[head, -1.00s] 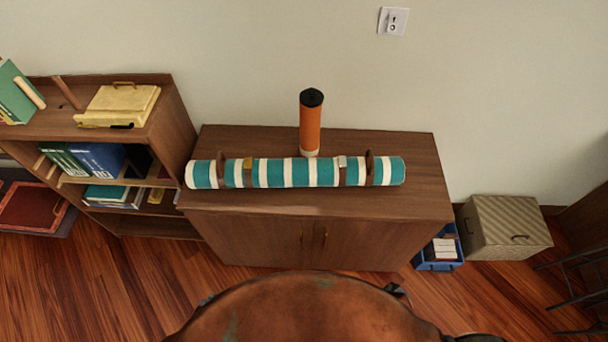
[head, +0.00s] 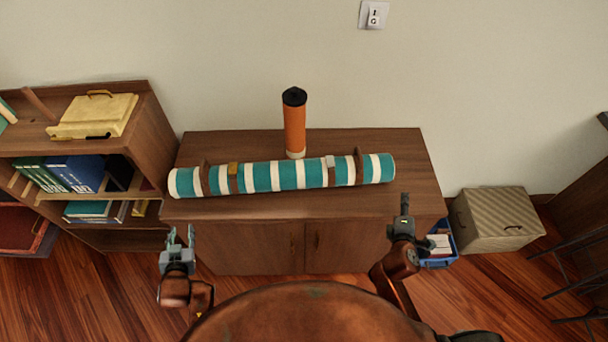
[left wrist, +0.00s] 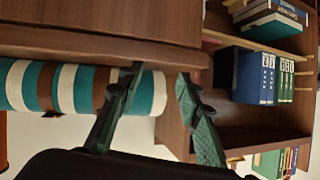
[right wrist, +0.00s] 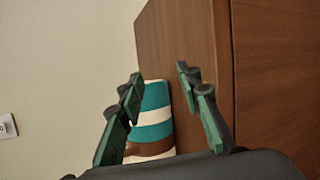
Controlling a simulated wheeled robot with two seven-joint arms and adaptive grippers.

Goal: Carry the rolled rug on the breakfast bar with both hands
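The rolled rug (head: 289,176), striped teal and white with brown straps, lies lengthwise on top of a wooden cabinet (head: 350,205). My left gripper (head: 180,234) is open and empty, in front of the cabinet near the rug's left end and apart from it. In the left wrist view that rug end (left wrist: 150,92) shows behind the open fingers (left wrist: 159,76). My right gripper (head: 405,202) is in front of the cabinet's right side, apart from the rug. In the right wrist view its fingers (right wrist: 158,76) are spread, with the rug's right end (right wrist: 153,122) beyond them. I see no clear breakfast bar.
An orange cylinder with a black top (head: 294,122) stands close behind the rug. A bookshelf (head: 150,130) with a yellow case (head: 95,115) adjoins on the left. A blue bin (head: 440,262) and a beige box (head: 498,220) stand on the floor at right.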

